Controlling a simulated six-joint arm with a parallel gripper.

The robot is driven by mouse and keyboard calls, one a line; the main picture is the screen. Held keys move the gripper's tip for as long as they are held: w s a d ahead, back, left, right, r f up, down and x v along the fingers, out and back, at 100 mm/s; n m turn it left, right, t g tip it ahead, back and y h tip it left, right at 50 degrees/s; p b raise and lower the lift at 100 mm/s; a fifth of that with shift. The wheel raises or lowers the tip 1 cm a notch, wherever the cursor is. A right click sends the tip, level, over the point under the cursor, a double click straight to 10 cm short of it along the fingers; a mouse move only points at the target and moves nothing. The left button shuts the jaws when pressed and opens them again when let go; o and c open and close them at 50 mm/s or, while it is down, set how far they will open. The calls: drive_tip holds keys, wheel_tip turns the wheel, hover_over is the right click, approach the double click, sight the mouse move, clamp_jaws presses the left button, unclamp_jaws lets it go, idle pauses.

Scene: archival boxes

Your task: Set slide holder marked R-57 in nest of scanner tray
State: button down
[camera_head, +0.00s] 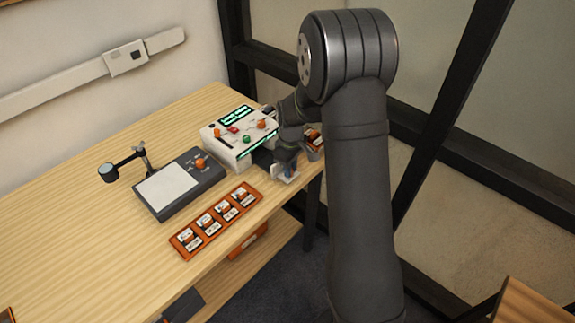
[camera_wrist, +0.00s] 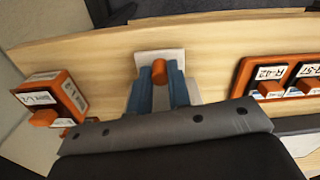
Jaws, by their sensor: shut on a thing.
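The slide holder marked R-57 (camera_wrist: 308,71) sits in the orange rack (camera_wrist: 241,78) at the right edge of the wrist view, beside one marked R-42 (camera_wrist: 271,74). In the head view the rack (camera_head: 178,243) holds several holders; their marks are too small to read. The scanner (camera_head: 226,150) is a white unit with coloured knobs. My gripper (camera_head: 287,172) is at its front right. In the wrist view my gripper's blue fingers (camera_wrist: 160,78) are shut on an orange knob (camera_wrist: 160,70) in front of a white plate (camera_wrist: 147,56). The tray's nest cannot be made out.
A grey light-pad unit (camera_head: 165,190) with a magnifier arm (camera_head: 108,172) stands left of the scanner. An orange box with labels (camera_wrist: 62,95) stands left of my gripper in the wrist view. The table's front edge runs close by. The left of the table (camera_head: 70,230) is clear.

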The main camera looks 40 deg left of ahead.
drive_tip(key=c, duration=1.3)
unclamp_jaws()
wheel_tip(320, 180, up, 17)
drive_tip(key=shift+r, duration=0.2)
drive_tip(key=shift+f, duration=0.1)
wheel_tip(320, 180, down, 17)
drive_tip(key=shift+f, duration=0.2)
drive_tip(key=shift+a, duration=0.15)
drive_tip(key=shift+o, duration=0.9)
